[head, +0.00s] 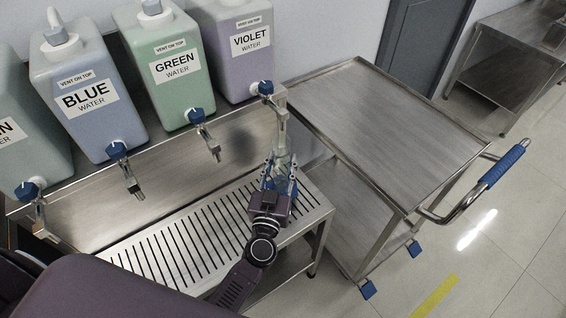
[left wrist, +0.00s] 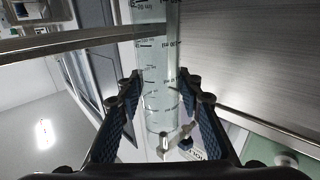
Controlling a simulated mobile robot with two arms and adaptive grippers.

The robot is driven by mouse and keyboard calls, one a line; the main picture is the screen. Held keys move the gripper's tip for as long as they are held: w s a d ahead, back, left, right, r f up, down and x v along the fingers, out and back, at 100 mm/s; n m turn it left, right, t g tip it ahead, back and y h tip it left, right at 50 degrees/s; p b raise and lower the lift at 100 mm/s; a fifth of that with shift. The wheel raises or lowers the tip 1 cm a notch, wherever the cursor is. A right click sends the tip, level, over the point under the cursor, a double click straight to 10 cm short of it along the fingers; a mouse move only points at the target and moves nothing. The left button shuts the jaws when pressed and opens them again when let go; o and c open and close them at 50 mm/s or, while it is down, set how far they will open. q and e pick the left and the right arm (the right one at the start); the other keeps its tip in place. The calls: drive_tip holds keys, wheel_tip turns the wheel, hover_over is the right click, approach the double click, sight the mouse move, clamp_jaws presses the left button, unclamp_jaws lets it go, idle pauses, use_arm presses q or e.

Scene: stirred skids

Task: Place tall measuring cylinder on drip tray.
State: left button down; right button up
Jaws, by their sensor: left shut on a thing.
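My left gripper (head: 279,180) is over the right end of the slotted drip tray (head: 318,207), below the violet container's tap (head: 266,89). It is shut on the tall measuring cylinder, a clear tube with dark graduation marks. In the left wrist view the cylinder (left wrist: 157,75) runs between the two fingers of the left gripper (left wrist: 163,90). In the head view the cylinder is mostly hidden by the gripper and hard to separate from the tap. I cannot tell whether its base touches the tray. My right gripper is out of view.
Blue (head: 85,95), green (head: 170,65) and violet (head: 235,45) water containers stand behind the tray, their taps reaching forward over it. A bare steel cart (head: 385,125) with a blue handle stands to the right. The tray's visible slats are clear.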

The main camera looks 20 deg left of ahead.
use_arm(q)
drive_tip(key=w+f+b, duration=0.2)
drive_tip(key=f, duration=0.1)
drive_tip(key=shift+w+a+f, duration=0.15)
drive_tip(key=shift+w+f, duration=0.1)
drive_tip(key=c, duration=1.4)
unclamp_jaws()
drive_tip(key=shift+f, duration=0.15)
drive_tip(key=shift+o, duration=0.2)
